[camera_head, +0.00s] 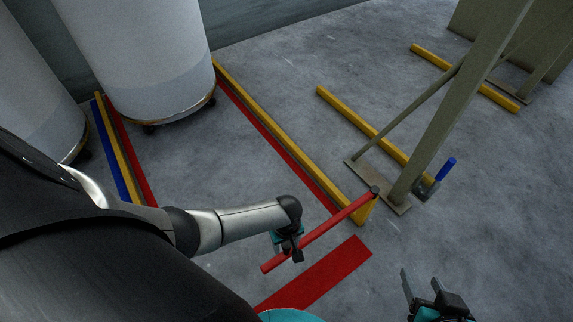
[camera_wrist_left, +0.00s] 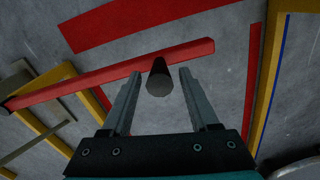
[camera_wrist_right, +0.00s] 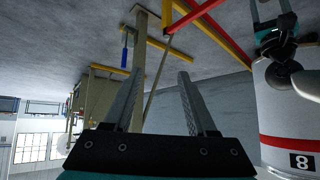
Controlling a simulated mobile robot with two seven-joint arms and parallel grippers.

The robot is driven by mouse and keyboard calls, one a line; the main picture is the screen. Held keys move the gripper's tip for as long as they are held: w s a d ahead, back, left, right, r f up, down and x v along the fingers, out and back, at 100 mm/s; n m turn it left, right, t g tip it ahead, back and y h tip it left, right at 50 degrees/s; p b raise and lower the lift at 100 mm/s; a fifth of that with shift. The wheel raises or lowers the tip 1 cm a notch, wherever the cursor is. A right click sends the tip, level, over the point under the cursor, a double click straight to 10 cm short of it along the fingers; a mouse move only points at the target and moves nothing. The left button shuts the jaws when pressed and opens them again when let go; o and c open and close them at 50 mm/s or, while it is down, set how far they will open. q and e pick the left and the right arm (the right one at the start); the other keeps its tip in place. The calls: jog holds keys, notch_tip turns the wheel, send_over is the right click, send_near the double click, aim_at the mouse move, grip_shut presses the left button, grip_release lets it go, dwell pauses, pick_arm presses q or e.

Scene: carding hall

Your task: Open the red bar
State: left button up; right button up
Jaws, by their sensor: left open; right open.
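My left gripper (camera_head: 287,246) is at that end, open. Its fingers stand on both sides of the grip, with gaps showing; the grip's depth between them is hard to judge. My right gripper (camera_head: 420,284) is open and empty at the lower right, apart from the bar. The right wrist view (camera_wrist_right: 160,74) shows nothing between its fingers.
A blue-handled lever (camera_head: 442,173) sits at the post's foot. Yellow rails (camera_head: 290,140) lie on the floor, and a red stripe (camera_head: 322,275) lies below the bar. Large white cylinders (camera_head: 140,60) stand at the upper left.

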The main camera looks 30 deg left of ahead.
pick_arm(q)
jog(key=shift+f+b, duration=0.5)
jog(key=shift+f, duration=0.15)
pick_arm(e)
jog(key=shift+w+a+r+t+y, duration=0.1)
jog(key=shift+w+a+t+y, duration=0.2)
jog(key=shift+a+t, duration=0.25)
jog(key=shift+w+a+r+t+y, duration=0.1)
jog(key=shift+w+a+t+y, duration=0.2)
jog(key=shift+a+t, duration=0.25)
pick_arm(q)
jog(key=shift+c, duration=0.4)
grip_shut()
